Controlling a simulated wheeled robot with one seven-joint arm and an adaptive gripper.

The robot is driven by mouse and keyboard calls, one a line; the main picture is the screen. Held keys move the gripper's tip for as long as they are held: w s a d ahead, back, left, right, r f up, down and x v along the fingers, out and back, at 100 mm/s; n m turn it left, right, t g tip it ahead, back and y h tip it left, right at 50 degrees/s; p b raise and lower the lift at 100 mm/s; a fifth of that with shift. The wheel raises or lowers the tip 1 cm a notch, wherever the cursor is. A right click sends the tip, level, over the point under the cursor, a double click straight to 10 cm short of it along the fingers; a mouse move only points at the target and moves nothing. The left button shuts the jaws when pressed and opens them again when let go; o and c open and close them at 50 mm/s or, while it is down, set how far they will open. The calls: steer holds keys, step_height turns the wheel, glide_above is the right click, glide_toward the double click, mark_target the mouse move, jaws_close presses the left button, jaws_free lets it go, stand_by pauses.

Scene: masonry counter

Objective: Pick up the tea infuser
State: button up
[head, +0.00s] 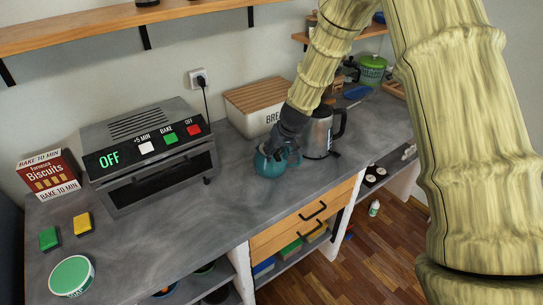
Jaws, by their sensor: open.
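A teal teapot or rounded mug (268,166) stands on the grey counter, in front of the bread box and the kettle. My gripper (277,154) is dark and open, pointing down at the top of this teal vessel. Its fingers overlap the vessel's rim in the picture; I cannot tell whether they touch it or reach inside. I cannot make out a tea infuser; the inside of the vessel is hidden by my gripper.
A toaster oven (150,160) showing OFF is on the left. A biscuit box (50,176), two sponges and a green-lidded tub (72,277) are farther left. The front middle counter (190,235) is clear.

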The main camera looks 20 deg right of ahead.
jaws_close()
stand_by(0.3)
step_height(320, 180, up, 12)
steer(key=h+p, duration=0.1)
steer(key=p, duration=0.2)
steer(key=shift+w+a+r, duration=0.2)
stand_by(0.5)
